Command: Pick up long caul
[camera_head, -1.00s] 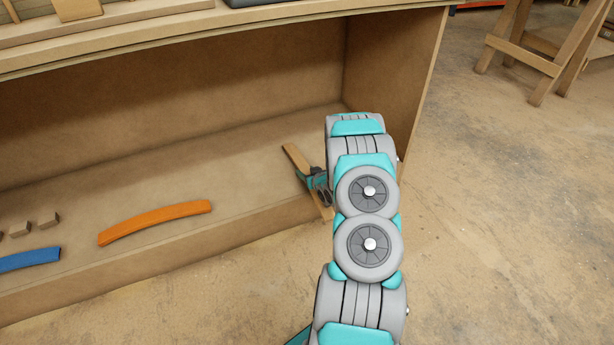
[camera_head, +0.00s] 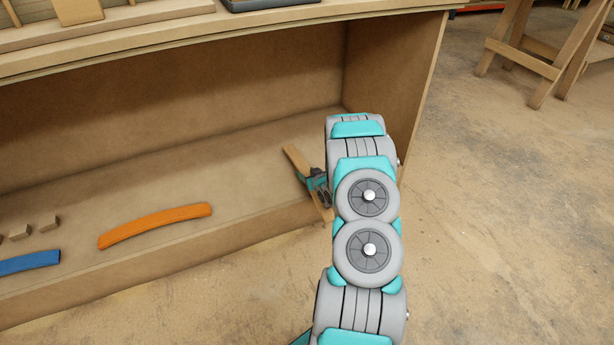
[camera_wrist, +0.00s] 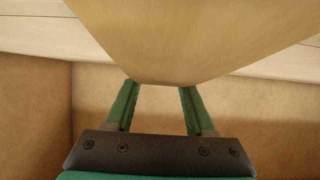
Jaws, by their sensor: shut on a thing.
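The long caul (camera_head: 296,160) is a plain, light wooden strip near the right end of the low shelf. In the head view its far end shows beyond my gripper (camera_head: 318,182), and its near end shows below the gripper, at the shelf's front edge. In the wrist view the pale wood (camera_wrist: 190,38) fills the upper middle, close to the camera, and its lower edge reaches between the green fingers. My gripper (camera_wrist: 160,95) is shut on the caul. My arm hides part of the gripper in the head view.
An orange curved piece (camera_head: 155,226) and a blue curved piece (camera_head: 28,263) lie on the shelf to the left, with small wooden blocks (camera_head: 48,223) behind. The bench's right side panel (camera_head: 405,100) stands close behind my arm. The floor (camera_head: 500,230) to the right is clear.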

